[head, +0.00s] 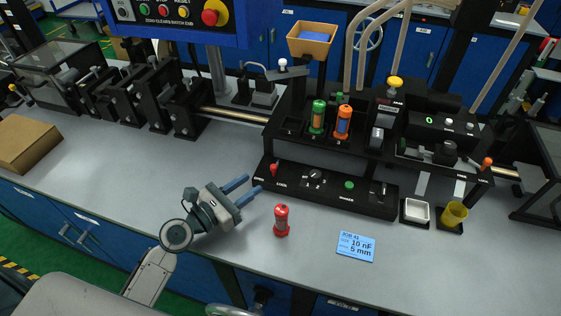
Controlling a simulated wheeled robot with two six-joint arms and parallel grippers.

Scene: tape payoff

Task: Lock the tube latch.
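A small red-tipped lever (273,170) stands at the left end of the black front panel (330,190), between two small labels; the right one seems to read LOCK. It looks like the tube latch, but I cannot tell which position it is in. A green tube (318,117) and an orange tube (343,122) stand upright in the black rack behind the panel. A red-capped tube (281,220) stands on the bench in front. My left gripper (245,188) is open and empty, its blue fingers pointing right, just in front of and left of the lever, apart from it.
A blue job card (356,246) lies on the grey bench (110,180). A white dish (415,211) and a yellow cup (455,215) stand to the right of the panel. A rail with black blocks (150,95) runs behind left.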

